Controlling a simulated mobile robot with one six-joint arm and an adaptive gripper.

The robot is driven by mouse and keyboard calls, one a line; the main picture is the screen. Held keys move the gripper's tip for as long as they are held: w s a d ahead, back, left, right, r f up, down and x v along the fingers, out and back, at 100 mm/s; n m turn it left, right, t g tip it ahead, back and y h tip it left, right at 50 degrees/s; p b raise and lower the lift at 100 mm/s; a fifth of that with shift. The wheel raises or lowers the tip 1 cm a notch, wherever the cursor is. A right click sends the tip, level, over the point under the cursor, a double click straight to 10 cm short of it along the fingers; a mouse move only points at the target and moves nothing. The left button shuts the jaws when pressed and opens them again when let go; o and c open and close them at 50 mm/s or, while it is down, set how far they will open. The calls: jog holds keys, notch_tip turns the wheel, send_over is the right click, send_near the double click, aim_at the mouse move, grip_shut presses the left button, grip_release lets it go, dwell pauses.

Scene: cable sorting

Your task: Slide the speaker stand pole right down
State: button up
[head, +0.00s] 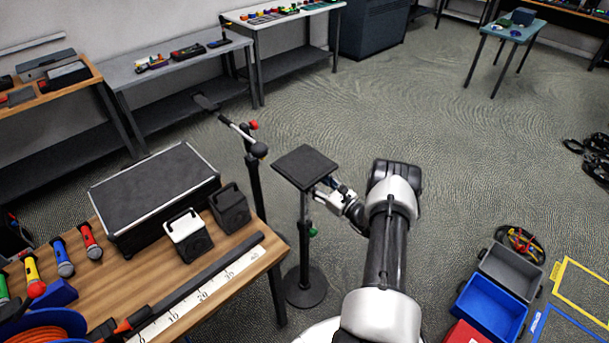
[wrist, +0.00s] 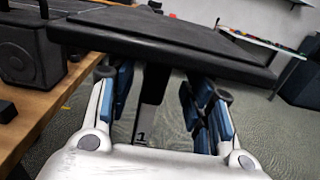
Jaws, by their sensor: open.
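The speaker stand has a flat black square plate (head: 305,166) on a thin upright pole (head: 304,235). Its round black base (head: 305,286) is on the floor beside the wooden table. My gripper (head: 325,188) is open just below the plate, at the upper pole. In the wrist view the plate (wrist: 175,40) spans the top, above the fingers.
The wooden table (head: 262,262) stands left of the stand, with a black case (head: 155,195), two small speakers and microphones. A microphone stand (head: 254,180) is just behind. Bins (head: 490,305) lie on the floor at the lower right. Open floor lies beyond my arm.

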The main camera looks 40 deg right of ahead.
jog(key=w, duration=0.5)
jog(key=shift+w+a, duration=0.25)
jog(key=shift+w, duration=0.05)
jog(key=shift+c, duration=0.4)
grip_shut()
